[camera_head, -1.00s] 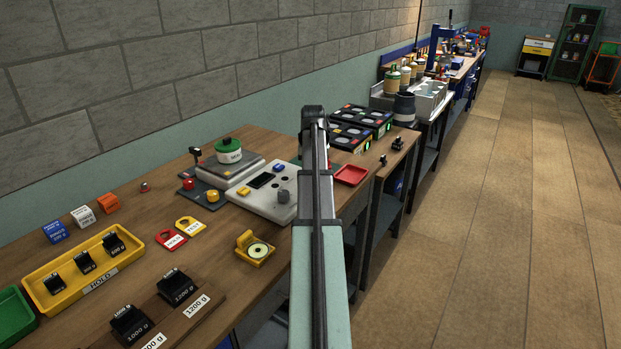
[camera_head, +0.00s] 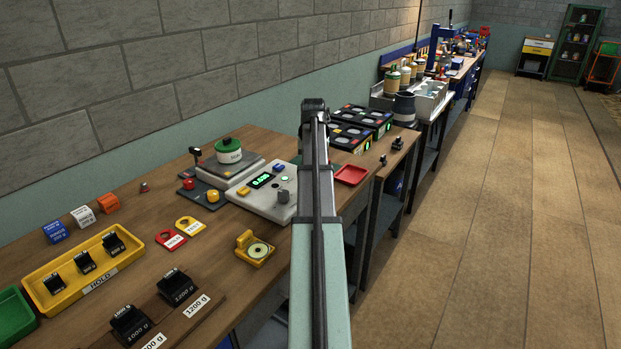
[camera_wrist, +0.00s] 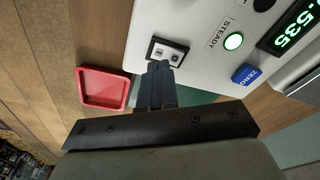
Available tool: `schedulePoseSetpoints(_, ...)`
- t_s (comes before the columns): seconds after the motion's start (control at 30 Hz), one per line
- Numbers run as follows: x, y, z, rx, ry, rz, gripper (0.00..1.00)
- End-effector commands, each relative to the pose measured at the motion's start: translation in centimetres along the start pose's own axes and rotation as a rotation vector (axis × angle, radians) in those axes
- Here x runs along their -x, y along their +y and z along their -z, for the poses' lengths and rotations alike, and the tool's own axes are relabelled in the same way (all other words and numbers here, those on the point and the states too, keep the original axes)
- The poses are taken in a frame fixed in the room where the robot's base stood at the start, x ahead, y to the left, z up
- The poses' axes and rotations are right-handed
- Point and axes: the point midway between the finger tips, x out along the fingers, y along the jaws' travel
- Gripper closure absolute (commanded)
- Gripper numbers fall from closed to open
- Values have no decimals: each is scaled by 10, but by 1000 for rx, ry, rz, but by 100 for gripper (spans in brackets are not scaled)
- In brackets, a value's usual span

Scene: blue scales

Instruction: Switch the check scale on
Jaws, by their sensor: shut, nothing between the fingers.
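The check scale (camera_head: 268,208) stands on the wooden bench, a pale housing with a grey pan behind it. Its display (camera_head: 261,181) is lit green; part of the reading, ".535", shows in the wrist view (camera_wrist: 296,28). A round lamp (camera_wrist: 233,41) beside the word STEADY glows green. A rocker switch (camera_wrist: 168,51) in a dark frame sits near the housing's edge. My gripper (camera_wrist: 160,70) is shut and empty, its tips right at the switch; whether they touch cannot be told. In the head view my arm hides the gripper and the switch.
A red tray (camera_wrist: 103,88) lies beside the housing. A blue ZERO button (camera_wrist: 245,74) is near the lamp. A yellow tray of black weights (camera_head: 40,289) is at the left.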

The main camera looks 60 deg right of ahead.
Motion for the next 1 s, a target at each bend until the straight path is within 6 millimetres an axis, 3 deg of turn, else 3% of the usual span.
schedulePoseSetpoints(0.63, 42, 0, 7, 0, 0, 0, 100)
schedulePoseSetpoints(1.0, 45, 0, 7, 0, 0, 0, 100)
